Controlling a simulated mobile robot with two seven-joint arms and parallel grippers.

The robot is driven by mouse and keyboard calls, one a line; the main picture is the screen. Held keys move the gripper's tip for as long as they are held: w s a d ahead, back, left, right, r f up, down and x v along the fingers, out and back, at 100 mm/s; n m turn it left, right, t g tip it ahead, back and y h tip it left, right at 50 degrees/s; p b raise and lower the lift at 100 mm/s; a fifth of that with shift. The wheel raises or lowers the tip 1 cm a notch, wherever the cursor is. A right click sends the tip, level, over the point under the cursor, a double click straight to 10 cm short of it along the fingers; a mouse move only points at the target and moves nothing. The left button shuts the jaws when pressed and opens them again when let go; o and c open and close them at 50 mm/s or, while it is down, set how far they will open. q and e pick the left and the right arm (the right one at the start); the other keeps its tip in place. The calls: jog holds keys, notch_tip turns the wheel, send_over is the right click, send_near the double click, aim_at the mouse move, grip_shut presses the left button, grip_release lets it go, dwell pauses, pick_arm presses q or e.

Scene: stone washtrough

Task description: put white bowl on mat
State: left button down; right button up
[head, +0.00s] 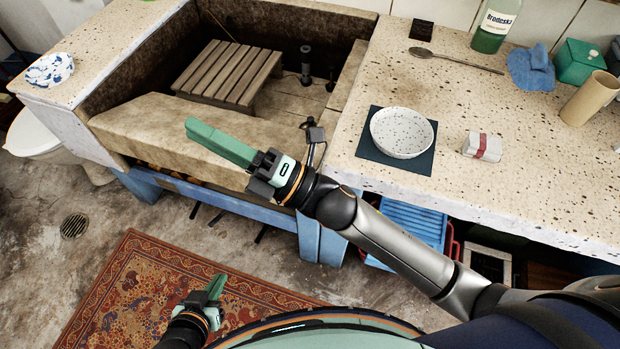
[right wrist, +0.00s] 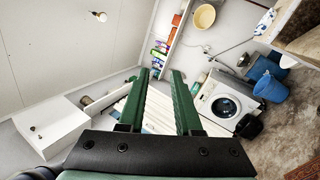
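The white speckled bowl (head: 402,130) sits upright on the dark square mat (head: 420,165) on the stone counter, in the head view. Mat shows around the bowl on most sides. My right gripper (head: 192,130) is over the front edge of the trough, well left of the bowl and apart from it. Its fingers (right wrist: 167,76) stand apart with nothing between them in the right wrist view. My left gripper (head: 207,287) is low over the patterned rug, away from the counter; I cannot tell how far its fingers are apart.
A white block with a red band (head: 483,147) lies right of the mat. A wooden spoon (head: 455,60), green bottle (head: 495,25), blue cloth (head: 531,68), green box (head: 579,62) and tan cylinder (head: 590,98) are behind. A slatted rack (head: 228,73) is in the trough. A blue-patterned bowl (head: 50,69) stands left.

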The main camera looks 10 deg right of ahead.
jog(key=w+d+f+m+t+h, duration=0.1)
jog(key=d+f+m+t+h, duration=0.1)
jog(key=d+f+m+h, duration=0.6)
jog(key=w+d+f+m+t+h, duration=0.1)
jog(key=d+f+m+h, duration=0.35)
jog(key=f+m, duration=0.65)
jog(key=s+d+f+m+g+h, duration=0.2)
jog(key=s+d+f+m, duration=0.2)
jog(key=s+f+m, duration=0.1)
jog(key=s+d+f+m+g+h, duration=0.2)
jog(key=s+f+m, duration=0.4)
jog(key=f, duration=0.4)
jog(key=shift+s+d+f+g, duration=0.15)
jog(key=shift+s+d+g, duration=0.45)
jog(key=shift+d, duration=0.6)
